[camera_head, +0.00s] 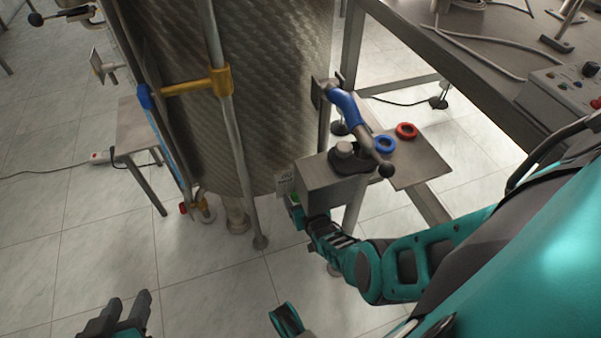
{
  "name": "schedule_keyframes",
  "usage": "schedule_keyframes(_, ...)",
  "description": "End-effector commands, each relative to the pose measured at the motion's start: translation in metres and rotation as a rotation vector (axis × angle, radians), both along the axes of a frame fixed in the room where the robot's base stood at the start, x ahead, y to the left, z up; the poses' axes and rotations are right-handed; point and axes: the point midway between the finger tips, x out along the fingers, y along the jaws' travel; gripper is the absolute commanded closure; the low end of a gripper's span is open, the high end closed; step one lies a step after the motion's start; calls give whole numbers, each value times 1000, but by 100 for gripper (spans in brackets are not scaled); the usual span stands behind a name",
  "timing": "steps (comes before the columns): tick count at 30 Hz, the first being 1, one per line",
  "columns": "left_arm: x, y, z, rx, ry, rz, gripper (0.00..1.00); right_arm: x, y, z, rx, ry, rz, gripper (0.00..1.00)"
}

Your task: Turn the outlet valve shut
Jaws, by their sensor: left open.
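A large grey tank (270,90) stands at the middle back. A blue lever (347,108) with a dark ball end is at its right side, above a grey box (325,190). A small red part (183,208) sits at the foot of a blue strip on the tank's left side. I cannot tell which of these is the outlet valve. My left gripper (128,301) is open and empty at the lower left, over the floor and apart from the tank. My right arm (395,265) reaches from the right to beneath the grey box; its fingertips cannot be made out.
A small plate (422,165) to the right of the box bears a blue ring (385,143) and a red ring (406,130). A workbench (450,55) with a control box (565,95) is at the upper right. The tiled floor at lower left is clear.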

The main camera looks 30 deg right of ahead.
Motion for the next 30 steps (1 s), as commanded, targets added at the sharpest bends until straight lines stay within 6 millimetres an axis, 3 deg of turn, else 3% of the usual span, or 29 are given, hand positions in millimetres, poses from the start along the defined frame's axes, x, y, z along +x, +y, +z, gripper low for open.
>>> schedule_keyframes(2, 0, 0, 0, 0, 0, 0, 57, 0, 0, 0, 0, 0, 0, 33)
schedule_keyframes(17, -6, 1, -5, 0, 15, 2, 57, 0, 0, 0, 0, 0, 0, 80)
schedule_keyframes(30, -3, 1, -3, 1, 8, 3, 57, 2, 2, 0, -184, 41, -1, 80)
